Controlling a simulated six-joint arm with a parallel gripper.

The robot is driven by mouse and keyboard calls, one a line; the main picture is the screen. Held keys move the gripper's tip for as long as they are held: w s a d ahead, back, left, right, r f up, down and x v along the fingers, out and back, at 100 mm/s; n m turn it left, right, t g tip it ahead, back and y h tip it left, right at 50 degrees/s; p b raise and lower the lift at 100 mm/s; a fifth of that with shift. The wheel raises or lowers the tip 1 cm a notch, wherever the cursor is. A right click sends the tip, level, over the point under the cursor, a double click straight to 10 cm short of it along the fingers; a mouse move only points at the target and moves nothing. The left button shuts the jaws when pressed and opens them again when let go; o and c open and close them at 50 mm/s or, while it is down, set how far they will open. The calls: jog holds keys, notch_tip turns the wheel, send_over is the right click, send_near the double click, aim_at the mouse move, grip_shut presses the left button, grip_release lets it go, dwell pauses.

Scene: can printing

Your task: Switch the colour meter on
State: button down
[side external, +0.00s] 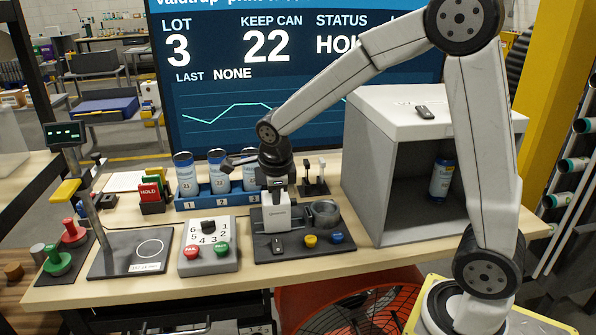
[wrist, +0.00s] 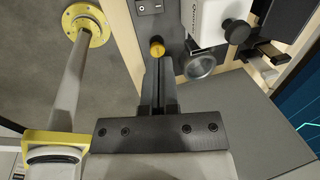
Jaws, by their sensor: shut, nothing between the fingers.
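The colour meter appears to be the white instrument (side external: 277,213) on a dark base (side external: 262,253); its white body (wrist: 205,20) is at the top of the wrist view. A black rocker switch (wrist: 150,7) sits at the top edge there, with a yellow button (wrist: 157,47) below it. A round grey cup (wrist: 199,65) is beside the body. My gripper (wrist: 158,62) is shut and empty, its fingertips close to the yellow button in the picture; contact cannot be told. In the side view, my gripper (side external: 277,184) is over the instrument, its fingertips hard to make out.
A blue rack (side external: 212,203) with printed cans stands behind left. A grey box with PASS and FAIL buttons (side external: 208,262) is left of the base. An open grey booth (side external: 366,150) holding a can (side external: 440,180) stands to the right. A post (side external: 88,195) rises at left.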

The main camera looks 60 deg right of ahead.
aim_at(278, 244)
jog(key=shift+f, duration=0.1)
jog(key=shift+x, duration=6.9)
jog(key=shift+w+d, duration=0.1)
jog(key=shift+d+f, duration=0.1)
jog(key=shift+f, duration=0.1)
jog(key=shift+r, duration=0.1)
jog(key=shift+s+a+r, duration=0.15)
jog(key=shift+s+a, duration=0.35)
jog(key=shift+a, duration=0.05)
notch_tip(278, 244, up, 14)
jog(key=w+d, duration=0.2)
